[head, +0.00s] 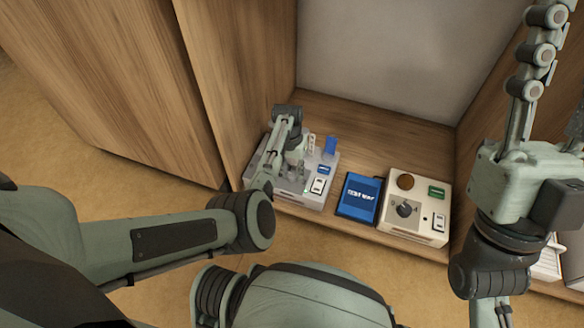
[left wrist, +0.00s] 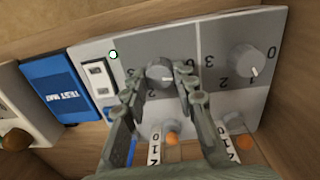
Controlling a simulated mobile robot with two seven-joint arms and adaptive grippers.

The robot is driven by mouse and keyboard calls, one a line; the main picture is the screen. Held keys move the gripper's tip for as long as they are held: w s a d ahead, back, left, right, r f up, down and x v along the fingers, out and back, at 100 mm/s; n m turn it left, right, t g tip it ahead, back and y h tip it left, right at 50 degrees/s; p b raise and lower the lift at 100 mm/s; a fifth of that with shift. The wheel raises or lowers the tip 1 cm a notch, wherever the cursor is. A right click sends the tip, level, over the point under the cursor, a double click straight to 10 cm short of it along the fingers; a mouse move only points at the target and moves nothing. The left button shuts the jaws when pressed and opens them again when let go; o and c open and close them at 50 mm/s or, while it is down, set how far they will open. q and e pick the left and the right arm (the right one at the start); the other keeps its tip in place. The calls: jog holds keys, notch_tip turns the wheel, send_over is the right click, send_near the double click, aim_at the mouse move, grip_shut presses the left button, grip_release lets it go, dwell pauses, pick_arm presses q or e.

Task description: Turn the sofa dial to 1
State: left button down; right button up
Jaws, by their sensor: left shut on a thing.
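A grey panel box (head: 324,162) stands at the left of the wooden shelf. In the left wrist view its face (left wrist: 222,98) carries two round grey dials with printed numbers. My left gripper (head: 292,158) reaches down over this box. In the left wrist view its fingers (left wrist: 160,85) are shut on one grey dial (left wrist: 159,74), touching it from both sides. The fingers partly hide its numbers, and I cannot read its setting. The other grey dial (left wrist: 244,59) is free, with 0, 2 and 3 around it. My right gripper (head: 540,75) is raised at the right, partly cut off, away from the boxes.
A blue test mat (head: 359,197) lies beside the box. A cream box (head: 408,233) with a black dial (head: 404,209) and a brown knob stands to its right. Wooden walls close in the shelf on both sides.

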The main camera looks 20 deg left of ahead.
aim_at(292, 172)
pick_arm(q)
jog(key=m+p, duration=0.2)
jog(key=m, duration=0.3)
jog(key=shift+r+p, duration=0.1)
jog(key=shift+p, duration=0.3)
jog(key=m, duration=0.3)
jog(key=shift+p, duration=0.3)
jog(key=shift+w+m, duration=0.1)
jog(key=shift+m, duration=0.8)
pick_arm(e)
jog(key=w+a+f+g, duration=0.3)
jog(key=w+f+g, duration=0.2)
jog(key=w+g, duration=0.1)
jog(key=shift+a+f+g+h, duration=0.3)
jog(key=shift+f+g+h, duration=0.1)
jog(key=shift+g, duration=0.1)
pick_arm(q)
jog(key=shift+d, duration=0.1)
jog(key=c, duration=1.2)
grip_release()
jog(key=r, duration=1.2)
jog(key=shift+w+a, duration=0.15)
jog(key=shift+a, duration=0.05)
jog(key=shift+f, duration=0.1)
